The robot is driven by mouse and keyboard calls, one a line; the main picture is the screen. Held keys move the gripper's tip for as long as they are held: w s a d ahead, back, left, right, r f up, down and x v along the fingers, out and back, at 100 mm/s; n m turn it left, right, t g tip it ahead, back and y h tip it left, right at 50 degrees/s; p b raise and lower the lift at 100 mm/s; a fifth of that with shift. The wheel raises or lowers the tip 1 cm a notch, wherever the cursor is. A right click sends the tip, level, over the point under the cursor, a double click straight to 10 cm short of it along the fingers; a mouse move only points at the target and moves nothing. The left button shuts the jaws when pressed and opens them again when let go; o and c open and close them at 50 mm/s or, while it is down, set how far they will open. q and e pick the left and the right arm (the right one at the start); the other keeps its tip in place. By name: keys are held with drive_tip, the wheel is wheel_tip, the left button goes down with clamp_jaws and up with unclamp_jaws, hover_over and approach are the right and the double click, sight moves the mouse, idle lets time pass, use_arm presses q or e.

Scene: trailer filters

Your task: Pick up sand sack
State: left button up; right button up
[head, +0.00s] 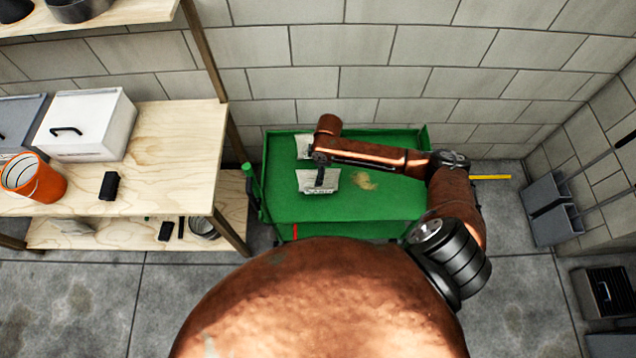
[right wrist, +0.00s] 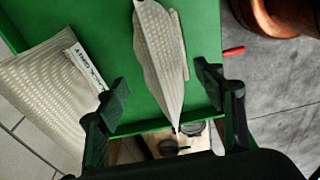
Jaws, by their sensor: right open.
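A pale woven sack (head: 318,187) lies on the green trailer bed (head: 380,212), below my right gripper (head: 320,178). A second pale sack (head: 304,144) lies behind it, partly hidden by my arm. In the right wrist view my right gripper (right wrist: 165,78) is open, with one finger on each side of a narrow, folded-looking sack (right wrist: 160,50); I cannot tell whether they touch. Another sack (right wrist: 40,85) lies to the left, outside the left finger, with a label that seems to end in "GRIT". No label shows on the sack between the fingers. My left gripper is not in view.
A tan patch (head: 363,181) marks the trailer bed. A wooden shelf (head: 190,140) on the left holds a white box (head: 88,125) and an orange bucket (head: 36,178). A block wall stands close behind the trailer.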

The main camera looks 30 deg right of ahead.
drive_tip(key=f, duration=0.3)
drive_tip(key=f+b, duration=0.1)
drive_tip(key=shift+a+f, duration=0.3)
drive_tip(key=shift+a, duration=0.05)
drive_tip(key=shift+c, duration=0.3)
clamp_jaws()
drive_tip(key=shift+w+r, duration=0.1)
idle(0.4)
